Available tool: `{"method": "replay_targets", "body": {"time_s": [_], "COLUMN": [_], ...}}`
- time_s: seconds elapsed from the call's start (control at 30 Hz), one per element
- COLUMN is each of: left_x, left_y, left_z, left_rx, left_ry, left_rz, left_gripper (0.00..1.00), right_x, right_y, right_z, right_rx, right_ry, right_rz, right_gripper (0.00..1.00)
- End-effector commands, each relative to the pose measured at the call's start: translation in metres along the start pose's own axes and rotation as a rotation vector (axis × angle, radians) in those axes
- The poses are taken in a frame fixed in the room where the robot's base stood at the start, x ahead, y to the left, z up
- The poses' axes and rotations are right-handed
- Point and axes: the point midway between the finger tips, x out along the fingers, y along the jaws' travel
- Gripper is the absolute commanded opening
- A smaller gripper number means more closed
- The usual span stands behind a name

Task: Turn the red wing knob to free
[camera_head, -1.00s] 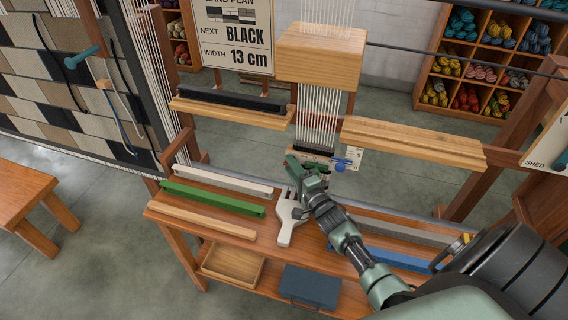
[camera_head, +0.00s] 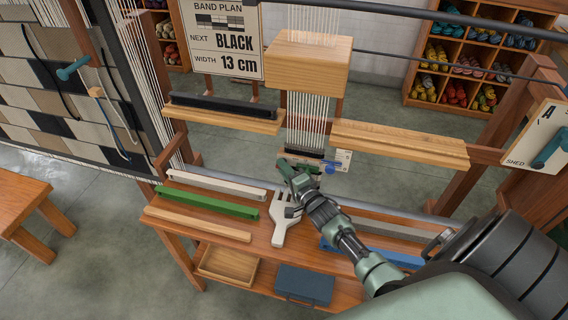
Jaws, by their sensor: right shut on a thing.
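My right gripper (camera_head: 287,168) reaches in from the lower right, at the left end of the dark clamp bar (camera_head: 303,153) below the hanging warp threads. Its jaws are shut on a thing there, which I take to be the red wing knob. The fingers hide the knob, so I cannot read its angle. A blue knob (camera_head: 329,168) sits at the right side of the same clamp, beside a small white label (camera_head: 343,160). My left gripper is not in view.
Below the hand, a bench carries a pale fork-shaped tool (camera_head: 281,226) and white, green (camera_head: 205,202) and wooden bars. A wooden block (camera_head: 307,63) hangs above the clamp. Wooden ledges (camera_head: 400,142) flank the threads. A blue box (camera_head: 304,284) lies on the lower shelf.

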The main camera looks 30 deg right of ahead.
Motion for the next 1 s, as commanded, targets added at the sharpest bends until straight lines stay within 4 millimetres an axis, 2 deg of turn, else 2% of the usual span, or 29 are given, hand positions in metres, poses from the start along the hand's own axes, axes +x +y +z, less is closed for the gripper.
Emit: {"method": "replay_targets", "body": {"time_s": [0.03,0.1,0.3,0.5,0.77,1.0], "left_x": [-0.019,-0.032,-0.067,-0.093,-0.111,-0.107], "left_y": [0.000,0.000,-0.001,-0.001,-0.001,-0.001], "left_z": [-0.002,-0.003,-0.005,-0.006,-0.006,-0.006], "left_rx": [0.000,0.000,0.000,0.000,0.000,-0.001], "left_ry": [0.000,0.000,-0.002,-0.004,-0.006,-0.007], "left_rz": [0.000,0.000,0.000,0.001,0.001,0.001], "left_gripper": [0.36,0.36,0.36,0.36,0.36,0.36], "right_x": [-0.001,-0.001,-0.001,0.001,0.003,0.004], "right_y": [-0.010,-0.011,-0.013,-0.013,-0.011,-0.008], "right_z": [-0.001,-0.001,0.000,0.002,0.005,0.006], "right_rx": [-0.027,-0.069,-0.200,-0.332,-0.503,-0.661], "right_ry": [-0.001,-0.001,-0.001,-0.001,-0.001,-0.002], "right_rz": [0.031,0.073,0.208,0.340,0.515,0.669], "right_gripper": [0.00,0.00,0.00,0.00,0.00,0.00]}}
